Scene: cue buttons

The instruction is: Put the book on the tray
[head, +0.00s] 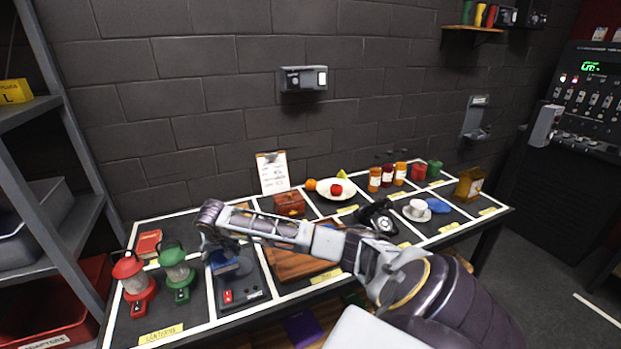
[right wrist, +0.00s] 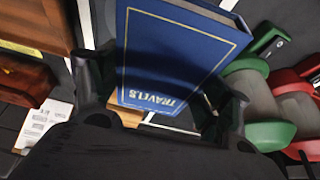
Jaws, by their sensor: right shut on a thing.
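My right gripper (head: 218,240) reaches across the table from the right, above its left part. It is shut on a blue book (head: 226,263) with gold edging. In the right wrist view the book (right wrist: 178,58) reads "TRAVELS" and sits between the two fingers (right wrist: 162,98). The book hangs over a dark device with a red switch; whether they touch is unclear. A flat brown wooden piece (head: 290,265), which looks like the tray, lies right of the device, partly hidden by my right arm. My left gripper is not in view.
A red lantern (head: 133,280) and a green lantern (head: 176,270) stand left of the held book. A red book (head: 148,243) lies behind them. A wooden box (head: 290,204), a clipboard (head: 272,172) and a black telephone (head: 378,218) stand farther back or right.

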